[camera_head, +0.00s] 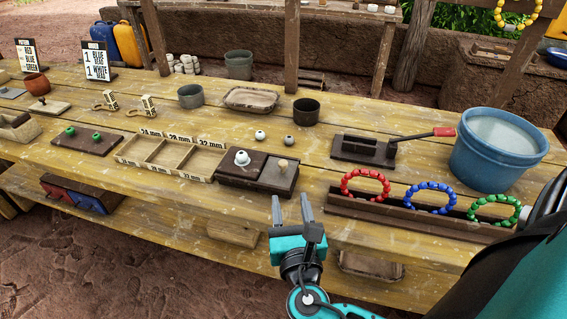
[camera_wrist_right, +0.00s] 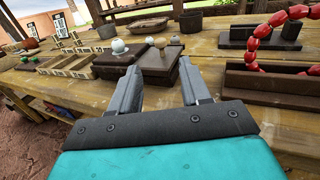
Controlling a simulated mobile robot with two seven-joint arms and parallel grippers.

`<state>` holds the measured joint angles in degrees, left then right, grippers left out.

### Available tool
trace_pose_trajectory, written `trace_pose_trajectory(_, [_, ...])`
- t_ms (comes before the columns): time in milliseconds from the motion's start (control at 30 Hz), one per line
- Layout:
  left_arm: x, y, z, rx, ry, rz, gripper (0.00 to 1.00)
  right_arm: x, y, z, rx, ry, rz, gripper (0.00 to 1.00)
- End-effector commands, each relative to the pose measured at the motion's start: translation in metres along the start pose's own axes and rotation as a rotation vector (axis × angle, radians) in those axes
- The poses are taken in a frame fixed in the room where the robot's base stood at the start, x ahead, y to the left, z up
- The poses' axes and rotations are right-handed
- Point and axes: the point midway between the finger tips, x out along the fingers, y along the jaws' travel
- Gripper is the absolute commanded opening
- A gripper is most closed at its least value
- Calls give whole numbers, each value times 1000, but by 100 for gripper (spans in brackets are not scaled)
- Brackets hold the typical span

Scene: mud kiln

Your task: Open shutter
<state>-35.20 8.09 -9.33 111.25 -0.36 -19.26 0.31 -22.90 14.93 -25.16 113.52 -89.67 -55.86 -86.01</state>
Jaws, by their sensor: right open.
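A small dark wooden box (camera_head: 228,171) stands near the table's front edge. On its right half lies a greyish flat panel (camera_head: 283,182) with a light wooden knob (camera_head: 283,165), which I take for the shutter. A white bead-like piece (camera_head: 242,157) sits on the left half. In the right wrist view the knob (camera_wrist_right: 160,43) and panel (camera_wrist_right: 154,61) show just beyond the fingers. My right gripper (camera_head: 291,207) is open and empty, in front of the box and apart from it, fingers pointing towards it. My left gripper is not in view.
A three-part tray (camera_head: 150,166) with size labels adjoins the box on the left. A dark rack (camera_head: 345,205) with red, blue and green bead rings is at the right. Behind are two small balls (camera_head: 260,134), a dark press (camera_head: 365,149) and a blue bucket (camera_head: 490,165).

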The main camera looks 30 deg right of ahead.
Motion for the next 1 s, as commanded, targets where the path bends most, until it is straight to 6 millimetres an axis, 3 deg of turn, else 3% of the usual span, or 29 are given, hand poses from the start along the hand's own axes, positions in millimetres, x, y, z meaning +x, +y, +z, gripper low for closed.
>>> trace_pose_trajectory(300, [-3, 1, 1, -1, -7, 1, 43, 67, 0, 2, 3, -3, 0, 47])
trace_pose_trajectory(500, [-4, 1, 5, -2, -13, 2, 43, 99, 0, 0, 3, 0, 1, 47])
trace_pose_trajectory(700, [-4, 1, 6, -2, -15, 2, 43, 113, 0, 0, 3, 2, 1, 47])
trace_pose_trajectory(1000, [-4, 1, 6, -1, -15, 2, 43, 114, 0, 0, 4, 3, 2, 46])
